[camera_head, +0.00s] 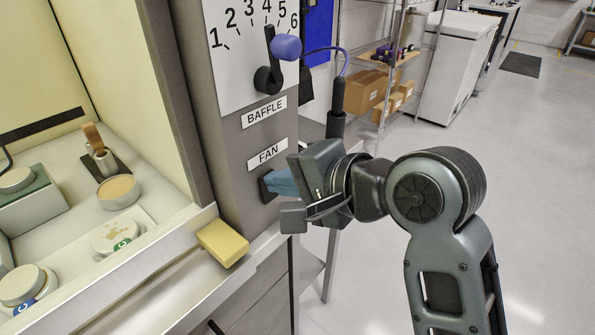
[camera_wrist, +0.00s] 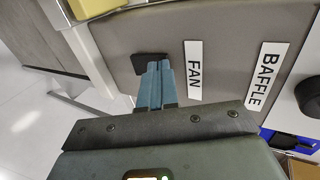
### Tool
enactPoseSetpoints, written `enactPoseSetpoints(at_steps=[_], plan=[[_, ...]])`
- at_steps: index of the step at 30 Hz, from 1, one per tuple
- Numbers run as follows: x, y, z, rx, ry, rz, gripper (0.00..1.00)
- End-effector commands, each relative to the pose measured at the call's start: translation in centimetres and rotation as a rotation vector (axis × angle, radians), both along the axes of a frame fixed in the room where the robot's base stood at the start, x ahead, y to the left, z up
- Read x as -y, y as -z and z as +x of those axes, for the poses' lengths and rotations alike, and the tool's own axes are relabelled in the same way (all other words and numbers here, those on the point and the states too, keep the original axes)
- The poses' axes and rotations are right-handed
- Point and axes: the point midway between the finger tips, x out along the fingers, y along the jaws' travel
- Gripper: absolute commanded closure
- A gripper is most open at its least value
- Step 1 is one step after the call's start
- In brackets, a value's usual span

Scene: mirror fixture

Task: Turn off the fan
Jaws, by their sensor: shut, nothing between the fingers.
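The black fan switch (camera_head: 265,194) sits on the grey cabinet post, just below the white FAN label (camera_head: 267,154). My gripper (camera_head: 272,182) is at the switch with its blue fingers closed together and nothing between them. In the wrist view the fingertips (camera_wrist: 158,66) overlap the right part of the black switch (camera_wrist: 143,62), beside the FAN label (camera_wrist: 194,70). The fingertips are at or very near the switch; I cannot tell whether they press it. The fingers partly hide the switch, so its position is unclear.
Above are the BAFFLE label (camera_head: 264,112) and a black dial pointer (camera_head: 268,72) on a numbered scale. A yellow block (camera_head: 223,243) sits on the ledge at lower left. The cabinet interior holds several round containers. Open floor lies to the right.

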Motion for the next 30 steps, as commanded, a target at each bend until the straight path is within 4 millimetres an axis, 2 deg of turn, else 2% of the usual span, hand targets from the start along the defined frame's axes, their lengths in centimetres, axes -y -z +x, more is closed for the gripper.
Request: enactPoseSetpoints(at_steps=[8, 23, 30], plan=[[0.2, -0.1, 0.0, 0.002, 0.001, 0.002, 1.00], [0.2, -1.7, 0.0, 0.001, 0.001, 0.003, 1.00], [0.2, -1.6, 0.0, 0.002, 0.001, 0.002, 1.00]])
